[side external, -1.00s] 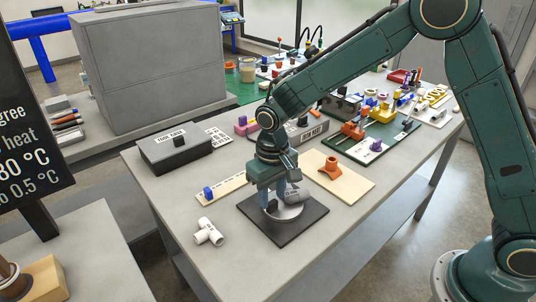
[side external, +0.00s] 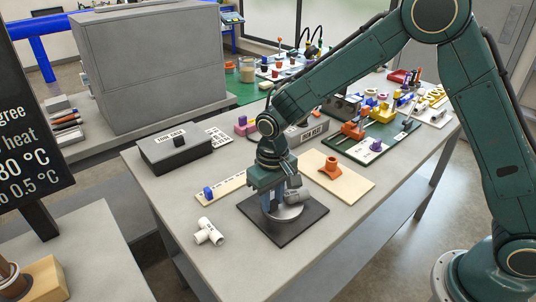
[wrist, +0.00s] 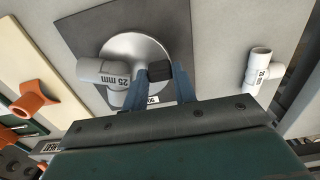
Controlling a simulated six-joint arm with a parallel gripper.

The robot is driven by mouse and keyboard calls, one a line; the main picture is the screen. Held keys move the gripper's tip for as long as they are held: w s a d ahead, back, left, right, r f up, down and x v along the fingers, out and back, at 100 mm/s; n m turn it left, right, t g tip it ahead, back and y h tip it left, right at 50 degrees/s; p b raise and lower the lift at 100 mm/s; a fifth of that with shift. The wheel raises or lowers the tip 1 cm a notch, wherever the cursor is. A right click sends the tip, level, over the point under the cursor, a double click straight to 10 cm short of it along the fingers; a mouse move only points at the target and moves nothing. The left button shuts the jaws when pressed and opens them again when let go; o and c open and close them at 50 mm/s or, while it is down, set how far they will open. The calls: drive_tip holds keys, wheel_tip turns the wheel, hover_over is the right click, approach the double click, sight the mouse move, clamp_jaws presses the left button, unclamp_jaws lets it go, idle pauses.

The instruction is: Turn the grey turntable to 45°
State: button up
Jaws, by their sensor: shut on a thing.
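The grey turntable (wrist: 125,50) is a round disc on a dark square base (side external: 287,230); in the side view the disc (side external: 290,213) is partly hidden by my gripper. A black knob (wrist: 160,70) stands at the disc's edge. My gripper (wrist: 160,78) points down with its blue fingers on both sides of the knob, shut on it; it also shows in the side view (side external: 272,205). A pale grey pipe fitting marked 25 mm (wrist: 103,72) sits on the disc. A small white label, partly hidden by a finger, lies near the knob, so the angle is not clearly readable.
A loose white tee fitting (side external: 208,232) lies left of the base. A beige strip with a blue block (side external: 208,193) and a beige board with an orange fitting (side external: 332,167) flank it behind. A dark tool case (side external: 175,150) stands farther back. The table's front is clear.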

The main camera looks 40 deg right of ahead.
drive_tip(key=shift+s+n, duration=0.15)
drive_tip(key=shift+n, duration=0.55)
drive_tip(key=shift+s+d+n, duration=0.1)
drive_tip(key=shift+s+n, duration=0.15)
drive_tip(key=shift+n, duration=0.55)
drive_tip(key=shift+s+d+n, duration=0.1)
drive_tip(key=shift+s+n, duration=0.15)
drive_tip(key=shift+n, duration=0.55)
drive_tip(key=shift+s+d+n, duration=0.15)
drive_tip(key=shift+s+n, duration=0.1)
drive_tip(key=shift+n, duration=0.7)
drive_tip(key=shift+s+d+n, duration=0.1)
drive_tip(key=shift+s+n, duration=0.1)
drive_tip(key=shift+n, duration=0.75)
drive_tip(key=shift+s+n, duration=0.1)
drive_tip(key=shift+n, duration=0.2)
drive_tip(key=o, duration=0.7)
drive_tip(key=shift+r, duration=0.15)
